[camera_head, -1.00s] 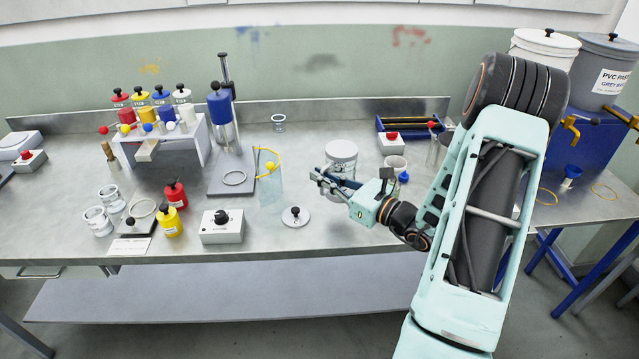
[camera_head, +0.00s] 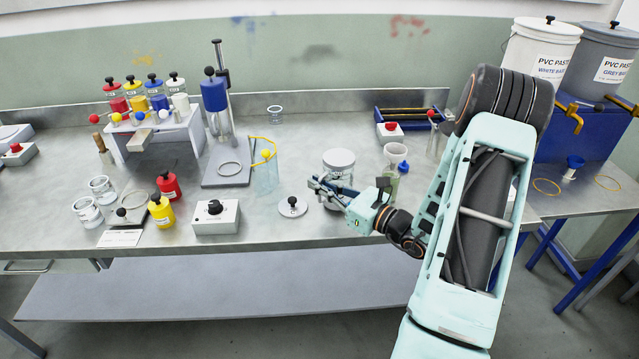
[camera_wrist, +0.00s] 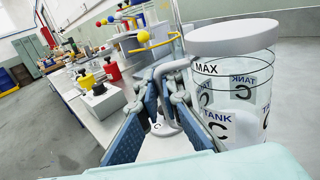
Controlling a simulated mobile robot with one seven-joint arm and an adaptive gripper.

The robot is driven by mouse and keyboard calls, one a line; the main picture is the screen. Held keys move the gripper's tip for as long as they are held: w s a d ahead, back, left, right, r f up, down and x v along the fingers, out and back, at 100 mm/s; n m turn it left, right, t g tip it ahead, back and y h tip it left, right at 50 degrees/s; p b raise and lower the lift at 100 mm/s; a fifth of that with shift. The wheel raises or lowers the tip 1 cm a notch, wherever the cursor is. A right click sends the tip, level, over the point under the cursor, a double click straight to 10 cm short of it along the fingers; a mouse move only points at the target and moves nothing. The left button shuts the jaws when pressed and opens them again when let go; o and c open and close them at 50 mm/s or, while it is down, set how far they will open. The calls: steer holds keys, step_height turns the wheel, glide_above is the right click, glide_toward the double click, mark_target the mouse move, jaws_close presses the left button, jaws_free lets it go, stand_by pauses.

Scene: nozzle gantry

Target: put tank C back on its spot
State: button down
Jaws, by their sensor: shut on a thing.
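Tank C is a clear jar with a light grey lid, a MAX line and a "TANK C" label. It stands out at the right of the wrist view (camera_wrist: 236,90), upright or nearly so. My gripper (camera_wrist: 165,112) is shut on its grey side handle. In the head view, tank C (camera_head: 339,160) is over the front part of the bench, with my gripper (camera_head: 328,190) at its near left side. I cannot tell whether its base touches the bench. A letter C shows low between the fingers in the wrist view. The spot itself is not clearly seen.
A grey disc with a black knob (camera_head: 292,207) lies just left of the gripper. A grey control box (camera_head: 215,217) is farther left on the bench (camera_head: 310,230).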

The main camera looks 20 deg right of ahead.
steer(key=shift+f+b, duration=0.55)
steer(key=shift+f, duration=0.05)
stand_by(0.3)
steer(key=c, duration=2.1)
jaws_free()
steer(key=shift+o, duration=0.3)
steer(key=shift+s, duration=0.1)
